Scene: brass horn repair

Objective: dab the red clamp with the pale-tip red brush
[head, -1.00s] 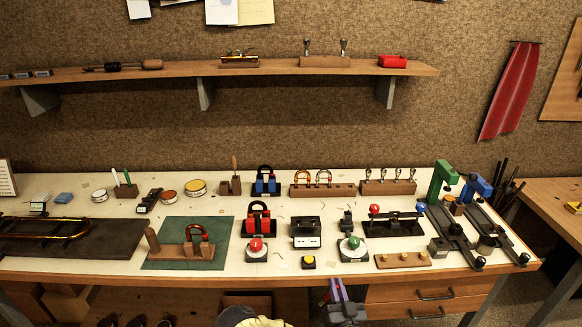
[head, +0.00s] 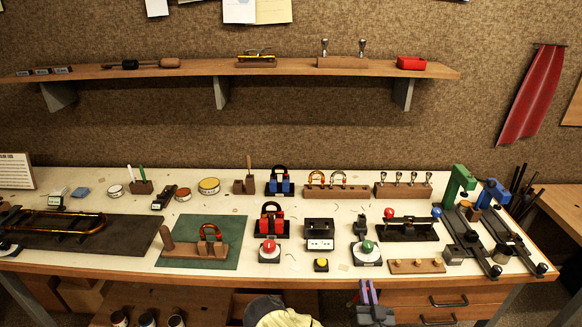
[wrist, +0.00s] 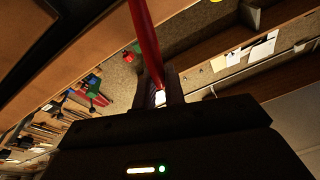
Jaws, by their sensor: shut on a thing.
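The red clamp appears to be the red block with a black hoop (head: 271,222) at mid-bench in the head view, in front of a similar blue one; I cannot be sure. My gripper (head: 367,291), with purple fingers, is low in the head view, in front of the bench's front edge and to the right of this block. In the wrist view my gripper (wrist: 160,90) is shut on the red brush (wrist: 146,40). Its red shaft runs up out of the frame. A pale patch shows between the fingers, perhaps the brush's tip. The brush is not distinct in the head view.
A red-knobbed block (head: 268,252), a yellow button (head: 321,265) and a green-knobbed block (head: 367,253) stand along the bench's front. A black bar with red and blue balls (head: 407,229) is to the right. Green (head: 459,183) and blue (head: 491,192) clamps stand at the right end.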

